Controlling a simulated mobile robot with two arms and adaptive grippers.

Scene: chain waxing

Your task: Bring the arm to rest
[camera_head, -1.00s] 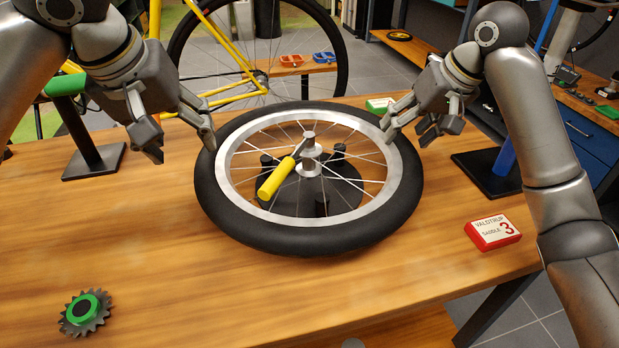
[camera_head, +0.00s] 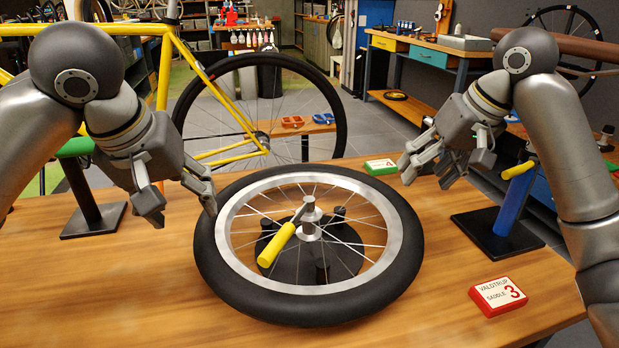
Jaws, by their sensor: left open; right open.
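My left gripper (camera_head: 181,209) is open and empty, at the left side of the bicycle wheel, with one finger close to the tyre; I cannot tell whether they touch. My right gripper (camera_head: 421,172) is open and empty, above the table behind and right of the wheel, apart from it. The wheel (camera_head: 212,262) has a black tyre, silver rim and spokes. It lies flat on a black round stand (camera_head: 300,262) on the wooden table (camera_head: 130,290). A yellow-handled tool (camera_head: 277,245) leans at the hub.
Black-based posts stand left (camera_head: 93,221) and right (camera_head: 497,238). A yellow bicycle (camera_head: 232,152) stands behind the table. The table's left front is clear.

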